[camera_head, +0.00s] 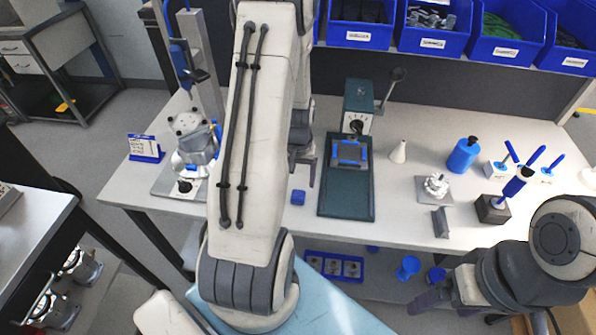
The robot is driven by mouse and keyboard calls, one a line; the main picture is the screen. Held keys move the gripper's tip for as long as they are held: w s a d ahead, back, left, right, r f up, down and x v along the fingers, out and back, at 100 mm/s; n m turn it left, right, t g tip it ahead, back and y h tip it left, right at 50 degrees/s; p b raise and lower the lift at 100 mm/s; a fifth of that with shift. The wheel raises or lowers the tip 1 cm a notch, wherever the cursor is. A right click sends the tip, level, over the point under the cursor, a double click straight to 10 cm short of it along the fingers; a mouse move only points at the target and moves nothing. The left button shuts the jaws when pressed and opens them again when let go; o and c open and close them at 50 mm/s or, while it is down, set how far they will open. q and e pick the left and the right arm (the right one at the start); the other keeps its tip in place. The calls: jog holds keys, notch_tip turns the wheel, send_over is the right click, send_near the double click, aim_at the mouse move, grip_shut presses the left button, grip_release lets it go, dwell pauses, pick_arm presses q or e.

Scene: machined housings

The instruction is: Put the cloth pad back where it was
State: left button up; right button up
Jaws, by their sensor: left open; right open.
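A small blue block-like piece (298,197), which looks like the cloth pad, lies on the white table just left of the dark green base plate. My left gripper (306,180) is open and points down just above and behind the blue piece, apart from it as far as I can tell. My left arm hides part of the table to its left. My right gripper (428,299) is open and empty at the lower right, in front of the table edge.
A green press-like machine (358,105) stands on the green base plate (345,205). A clamp stand (190,150) with a metal housing is at left. A white cone (398,152), blue bottle (463,155) and blue-handled tools (512,187) stand right. Blue bins (430,40) line the back.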

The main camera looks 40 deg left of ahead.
pick_arm(q)
jog(key=shift+r, duration=2.1)
jog(key=s+d+r+m, duration=0.1)
jog(key=d+r+m, duration=0.25)
jog(key=d, duration=0.55)
jog(key=d+r+m, duration=0.3)
jog(key=d+r, duration=0.2)
jog(key=d, duration=0.5)
jog(key=s+d+r+m, duration=0.2)
jog(key=s+d+m, duration=0.1)
jog(key=s+d, duration=0.3)
jog(key=s+d+r+m+h, duration=0.1)
jog(key=s+d+r+m, duration=0.2)
jog(key=s, duration=0.6)
jog(key=d+m, duration=0.1)
jog(key=d, duration=0.1)
jog(key=shift+d+r, duration=0.2)
jog(key=shift+d, duration=0.2)
